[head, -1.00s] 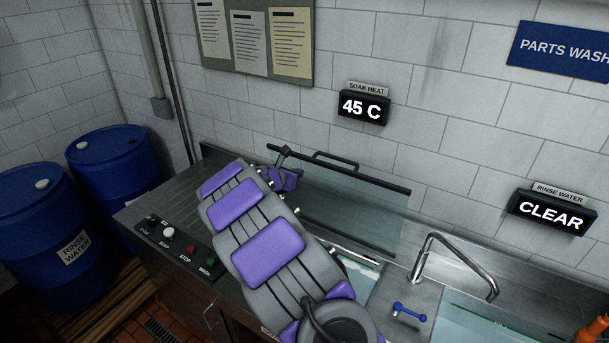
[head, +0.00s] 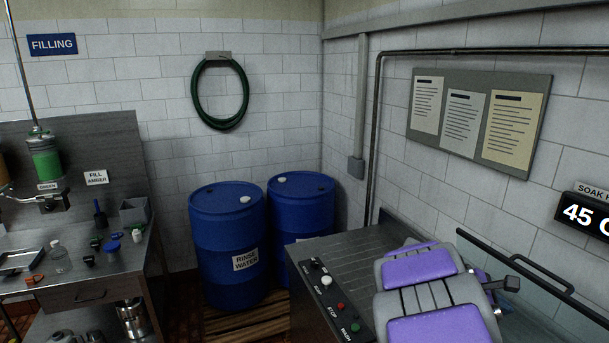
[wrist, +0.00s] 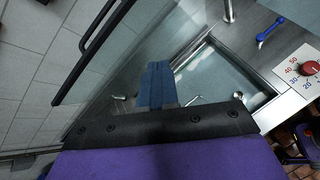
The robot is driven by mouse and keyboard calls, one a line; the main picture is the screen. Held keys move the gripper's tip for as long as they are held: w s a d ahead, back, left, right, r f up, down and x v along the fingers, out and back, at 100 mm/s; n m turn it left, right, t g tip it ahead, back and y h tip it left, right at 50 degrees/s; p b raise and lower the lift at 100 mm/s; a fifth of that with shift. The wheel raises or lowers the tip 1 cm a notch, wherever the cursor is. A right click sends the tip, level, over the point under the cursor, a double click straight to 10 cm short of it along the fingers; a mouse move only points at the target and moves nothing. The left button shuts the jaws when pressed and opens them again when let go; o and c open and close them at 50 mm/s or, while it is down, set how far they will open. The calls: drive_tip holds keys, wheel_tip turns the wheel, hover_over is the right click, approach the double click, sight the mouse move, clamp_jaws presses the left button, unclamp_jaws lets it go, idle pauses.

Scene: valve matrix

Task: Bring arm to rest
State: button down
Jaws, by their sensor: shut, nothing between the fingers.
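My arm, grey with purple pads, reaches over the washing bench in the head view, at the lower right. Its far end and fingers are hidden there. In the wrist view my gripper (wrist: 156,85) shows as two blue fingers closed together with nothing between them. It hangs above the sink basin (wrist: 222,75), with the glass screen to its left. It touches nothing that I can see.
The screen's dark rail (head: 520,265) runs beside my arm. A button panel (head: 327,290) sits on the bench's front edge. Blue drums (head: 226,235) stand beyond the bench. A filling table (head: 75,245) is at left. A blue lever (wrist: 269,32) and red knob (wrist: 308,68) lie right of my gripper.

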drive_tip(key=s+a+f+m+g+y+b, duration=0.1)
drive_tip(key=s+a+f+m+y+b, duration=0.3)
drive_tip(key=s+a, duration=0.6)
drive_tip(key=s+a+f+m+g+y+b, duration=0.1)
drive_tip(key=s+a+f+m+y+b, duration=0.2)
drive_tip(key=s+a+f, duration=0.6)
drive_tip(key=s+a+f+m+g+y+b, duration=0.1)
drive_tip(key=s+a+f+m+y+b, duration=0.3)
drive_tip(key=s+a+f+m+b, duration=0.3)
drive_tip(key=s+a, duration=0.4)
drive_tip(key=s, duration=0.3)
drive_tip(key=shift+a+y, duration=0.15)
drive_tip(key=shift+y, duration=0.15)
